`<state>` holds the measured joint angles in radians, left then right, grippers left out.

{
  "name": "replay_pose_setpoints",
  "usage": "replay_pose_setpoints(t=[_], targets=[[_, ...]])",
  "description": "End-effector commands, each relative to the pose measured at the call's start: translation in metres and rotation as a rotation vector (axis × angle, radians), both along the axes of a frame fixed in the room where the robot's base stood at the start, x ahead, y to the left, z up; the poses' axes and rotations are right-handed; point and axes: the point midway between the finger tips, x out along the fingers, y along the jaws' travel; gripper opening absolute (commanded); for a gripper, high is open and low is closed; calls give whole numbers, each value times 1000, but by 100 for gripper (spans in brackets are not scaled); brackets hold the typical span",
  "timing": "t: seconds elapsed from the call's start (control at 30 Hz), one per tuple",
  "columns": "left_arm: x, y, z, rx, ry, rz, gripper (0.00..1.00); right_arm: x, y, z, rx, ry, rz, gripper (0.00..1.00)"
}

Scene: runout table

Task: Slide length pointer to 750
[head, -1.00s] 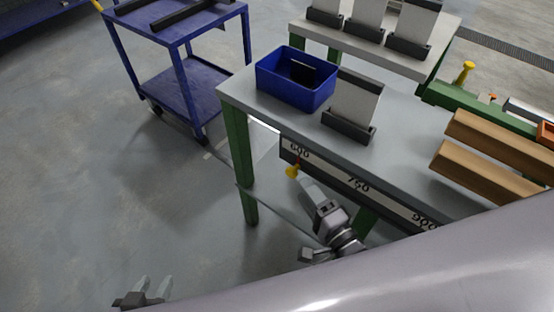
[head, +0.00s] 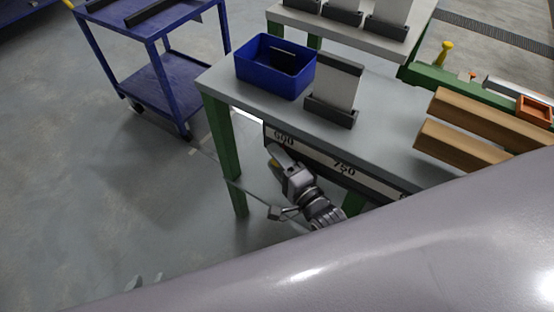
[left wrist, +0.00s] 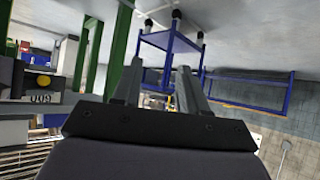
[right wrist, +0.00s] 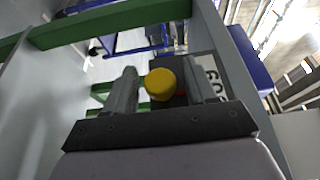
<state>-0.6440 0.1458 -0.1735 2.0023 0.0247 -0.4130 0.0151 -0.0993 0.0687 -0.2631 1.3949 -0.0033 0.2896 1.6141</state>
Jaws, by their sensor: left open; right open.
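The length pointer's yellow knob (right wrist: 160,84) sits at the 600 mark of the length scale (head: 318,159) on the table's front edge. The 750 mark lies further right on the scale. My right gripper (head: 274,155) is open at the 600 end and mostly hides the knob in the head view. In the right wrist view the knob shows between its two open fingers (right wrist: 158,90). The knob also shows in the left wrist view (left wrist: 44,80) above the 600 label. My left gripper (head: 146,282) is open and empty, low at the left, with only its fingertips showing.
A blue bin (head: 272,70) and an upright holder (head: 333,85) stand on the grey table (head: 385,120). Wooden beams (head: 470,135) lie at the right. A blue cart (head: 165,80) stands to the left. My arm covers the lower right of the head view, including the 900 end.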

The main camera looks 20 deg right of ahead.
Motion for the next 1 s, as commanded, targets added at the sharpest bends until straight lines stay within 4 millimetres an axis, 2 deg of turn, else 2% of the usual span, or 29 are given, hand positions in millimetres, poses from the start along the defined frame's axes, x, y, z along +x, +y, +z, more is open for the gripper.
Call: replay_pose_setpoints(t=[0.03, 0.2, 0.37, 0.47, 0.6, 0.8, 1.0], targets=[[0, 0, 0, 0, 0, 0, 43, 0, 0, 0, 0, 0, 0, 53], [0, 0, 0, 0, 0, 0, 43, 0, 0, 0, 0, 0, 0, 0], [0, 0, 2, 1, 0, 0, 43, -3, -2, 0, 0, 1, 0, 0], [0, 1, 9, 3, -2, 0, 43, -14, -11, 2, -3, 3, 1, 0], [-1, 4, 21, 12, -9, 0, 43, -46, -35, 2, -7, 9, 2, 0], [-1, 10, 28, 29, -15, 6, 43, -91, -70, 1, -5, 8, 1, 0], [-3, 10, 30, 29, -10, 7, 43, -116, -90, 0, -2, 5, 1, 0]])
